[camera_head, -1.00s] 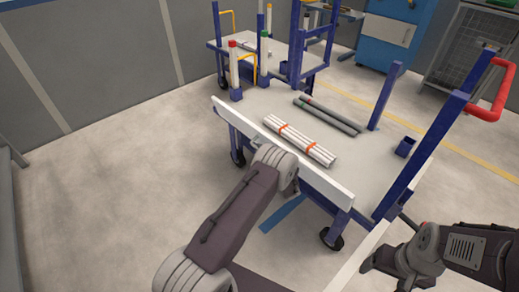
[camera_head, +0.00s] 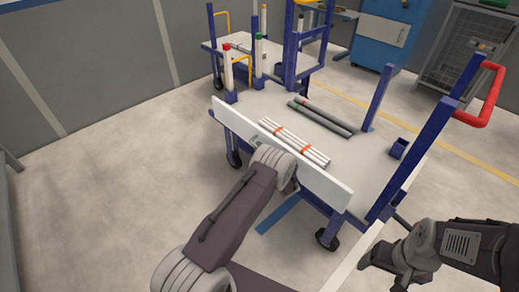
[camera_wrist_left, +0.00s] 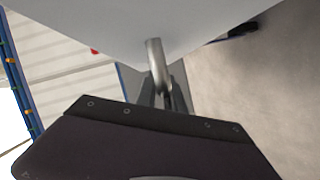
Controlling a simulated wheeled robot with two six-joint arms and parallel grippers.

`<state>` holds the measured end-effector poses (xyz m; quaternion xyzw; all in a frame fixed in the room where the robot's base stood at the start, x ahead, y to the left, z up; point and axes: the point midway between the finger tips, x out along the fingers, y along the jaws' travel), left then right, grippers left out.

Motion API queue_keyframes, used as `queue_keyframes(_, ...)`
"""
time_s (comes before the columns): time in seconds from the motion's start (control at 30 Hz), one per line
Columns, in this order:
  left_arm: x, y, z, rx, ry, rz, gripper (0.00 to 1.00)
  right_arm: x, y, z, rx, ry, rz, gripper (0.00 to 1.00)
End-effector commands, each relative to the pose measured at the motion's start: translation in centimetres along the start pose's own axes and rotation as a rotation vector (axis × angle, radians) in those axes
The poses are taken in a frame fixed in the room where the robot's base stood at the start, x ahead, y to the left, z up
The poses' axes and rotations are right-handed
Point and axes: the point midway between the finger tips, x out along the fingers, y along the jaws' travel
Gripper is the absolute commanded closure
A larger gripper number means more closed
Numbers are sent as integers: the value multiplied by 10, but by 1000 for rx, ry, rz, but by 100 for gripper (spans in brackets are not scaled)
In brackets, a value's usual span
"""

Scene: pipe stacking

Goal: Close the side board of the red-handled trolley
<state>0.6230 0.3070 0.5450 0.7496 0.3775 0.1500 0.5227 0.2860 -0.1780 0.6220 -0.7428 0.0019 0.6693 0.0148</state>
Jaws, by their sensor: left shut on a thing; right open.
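The red-handled trolley (camera_head: 268,103) stands ahead, with its red handle (camera_head: 490,100) at the right end. Its side board (camera_head: 325,186) is a long white panel along the near side, tilted partly upright, its top edge above the deck. My left gripper (camera_wrist_left: 166,95) is shut on a metal handle (camera_wrist_left: 155,60) on the board. In the head view my left wrist mostly hides that grip. My right gripper (camera_head: 385,262) is open and empty at the lower right, apart from the trolley.
White pipes with orange bands (camera_head: 296,141) and dark grey pipes (camera_head: 322,119) lie on the deck. Blue posts (camera_head: 380,95) rise at its edges. A second trolley (camera_head: 236,52) stands behind. The floor at left is clear.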

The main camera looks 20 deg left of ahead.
Motion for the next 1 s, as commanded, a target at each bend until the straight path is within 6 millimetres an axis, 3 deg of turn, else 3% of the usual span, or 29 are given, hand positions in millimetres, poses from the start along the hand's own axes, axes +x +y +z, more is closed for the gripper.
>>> queue_keyframes(0.07,0,2,0,-4,0,4,100,0,0,0,0,0,0,22)
queue_keyframes(0.1,0,2,0,-4,0,4,85,0,0,0,0,0,0,22)
queue_keyframes(0.17,0,2,0,-4,0,4,68,0,0,0,0,0,0,22)
queue_keyframes(0.2,0,2,0,-4,0,4,66,0,0,0,0,0,0,22)
queue_keyframes(0.53,-6,3,0,-1,-1,1,66,-4,0,0,0,0,0,22)
queue_keyframes(0.8,-63,6,0,1,-5,4,66,-29,-1,-3,0,0,0,22)
queue_keyframes(1.0,-88,3,0,-2,-1,3,66,-35,-1,-4,0,0,0,22)
